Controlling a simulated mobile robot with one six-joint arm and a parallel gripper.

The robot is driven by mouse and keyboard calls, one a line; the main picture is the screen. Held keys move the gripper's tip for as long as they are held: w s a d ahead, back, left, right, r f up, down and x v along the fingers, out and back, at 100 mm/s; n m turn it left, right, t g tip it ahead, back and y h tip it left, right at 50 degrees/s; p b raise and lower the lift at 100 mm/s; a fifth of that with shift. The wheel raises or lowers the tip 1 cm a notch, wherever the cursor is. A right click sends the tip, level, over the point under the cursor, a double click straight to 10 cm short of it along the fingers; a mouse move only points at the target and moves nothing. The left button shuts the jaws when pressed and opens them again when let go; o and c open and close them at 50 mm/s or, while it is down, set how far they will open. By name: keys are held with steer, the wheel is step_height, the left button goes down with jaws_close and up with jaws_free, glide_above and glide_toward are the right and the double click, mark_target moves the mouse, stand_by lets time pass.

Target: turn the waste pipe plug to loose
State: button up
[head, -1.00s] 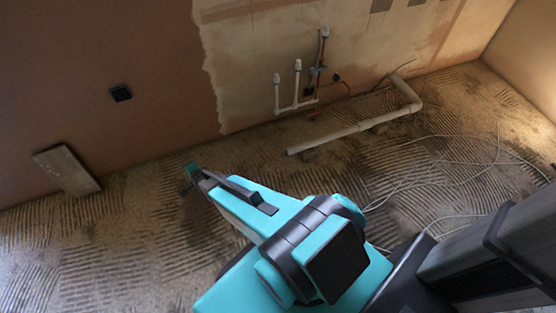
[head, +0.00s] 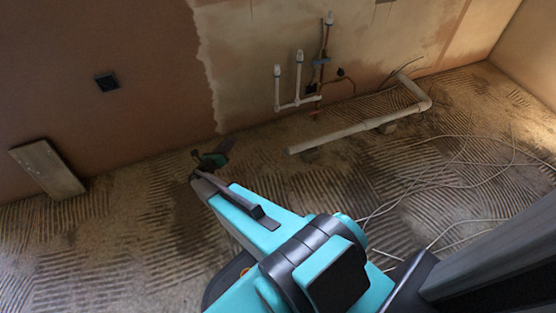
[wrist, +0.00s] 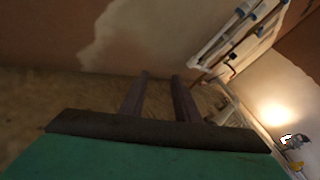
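The waste pipe (head: 345,133) is a long pale pipe along the floor at the foot of the far wall, with a bend at its right end. Its left end faces my side; I cannot make out a separate plug on it. The pipe shows dimly at the right in the wrist view (wrist: 226,105). My gripper (head: 222,152) is in the air left of the pipe's left end, apart from it. In the wrist view its two dark fingers (wrist: 160,76) stand apart with nothing between them.
White capped supply pipes (head: 298,80) and copper pipes rise up the wall behind the waste pipe. Loose cables (head: 450,175) lie on the ridged floor to the right. A board (head: 47,170) leans on the left wall below a dark wall box (head: 107,82).

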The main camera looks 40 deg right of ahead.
mark_target(285, 152)
steer(key=s+f+m+g+b, duration=0.2)
steer(key=s+m+g, duration=0.1)
steer(key=m+g, duration=0.1)
steer(key=s+d+f+m+g+h+b, duration=0.1)
steer(key=s+f+m+g+b, duration=0.1)
steer(key=s+m+g, duration=0.2)
steer(key=s+d+f+m+g+b, duration=0.1)
steer(key=s+f+m+g+b, duration=0.1)
steer(key=s+f+m+g, duration=0.1)
steer(key=shift+s+d+m+g+b, duration=0.15)
steer(key=shift+s+m+g+b, duration=0.1)
steer(key=shift+m, duration=0.4)
steer(key=shift+s+d+m+g+b, duration=0.1)
steer(key=shift+m+g, duration=0.15)
steer(key=shift+m, duration=0.4)
steer(key=shift+s+a+f+m+g, duration=0.1)
steer(key=shift+s+a+m+g, duration=0.1)
steer(key=shift+s+m+g, duration=0.3)
steer(key=shift+d, duration=0.1)
steer(key=b+x, duration=0.5)
steer(key=x, duration=0.8)
steer(key=shift+s+d, duration=0.1)
steer(key=shift+d, duration=0.25)
jaws_close()
